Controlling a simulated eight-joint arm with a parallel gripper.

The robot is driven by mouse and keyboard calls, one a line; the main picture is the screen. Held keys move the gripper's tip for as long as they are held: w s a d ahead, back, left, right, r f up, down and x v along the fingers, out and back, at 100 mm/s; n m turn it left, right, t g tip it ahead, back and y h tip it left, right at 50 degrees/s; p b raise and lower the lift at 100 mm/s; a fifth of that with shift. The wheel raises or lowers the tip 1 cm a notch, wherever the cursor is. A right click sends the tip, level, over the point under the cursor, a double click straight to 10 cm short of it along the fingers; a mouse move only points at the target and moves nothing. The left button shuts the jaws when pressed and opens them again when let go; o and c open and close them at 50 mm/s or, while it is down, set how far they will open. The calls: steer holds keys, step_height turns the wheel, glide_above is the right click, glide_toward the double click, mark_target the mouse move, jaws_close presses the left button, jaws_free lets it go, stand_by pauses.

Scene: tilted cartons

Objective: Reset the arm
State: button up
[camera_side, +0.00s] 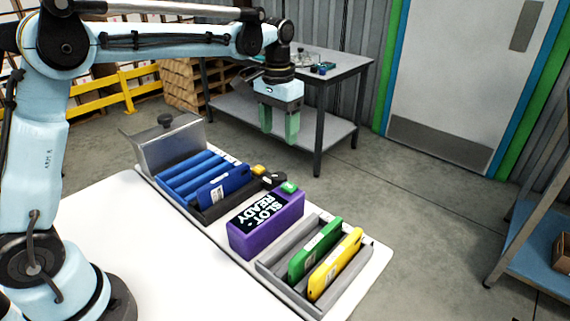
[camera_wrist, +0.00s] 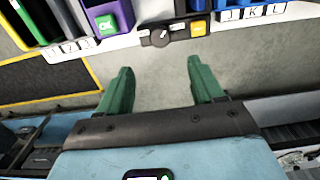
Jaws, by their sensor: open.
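My gripper (camera_side: 279,124) hangs with its green fingers pointing down, beyond the far side of the white table and above the level of the cartons. It is open and empty. In the wrist view the two green fingers (camera_wrist: 162,92) stand apart with only grey floor between them. A purple box (camera_side: 266,224) with a "SLOT READY" display stands on the white table (camera_side: 160,238). A green carton (camera_side: 315,250) and a yellow carton (camera_side: 336,265) lean tilted in a grey rack (camera_side: 272,268) at the right. A blue carton (camera_side: 222,187) leans in the rack at the left.
A black dial (camera_side: 273,180) and a yellow button (camera_side: 258,169) sit near the purple box. A grey workbench (camera_side: 335,70) stands behind my gripper. The air around the gripper looks clear.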

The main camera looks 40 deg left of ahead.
steer(key=s+f+t, duration=0.1)
steer(key=s+t, duration=0.6)
steer(key=s, duration=1.1)
steer(key=shift+s+d+f, duration=0.15)
steer(key=shift+d+f, duration=0.05)
steer(key=shift+f, duration=0.1)
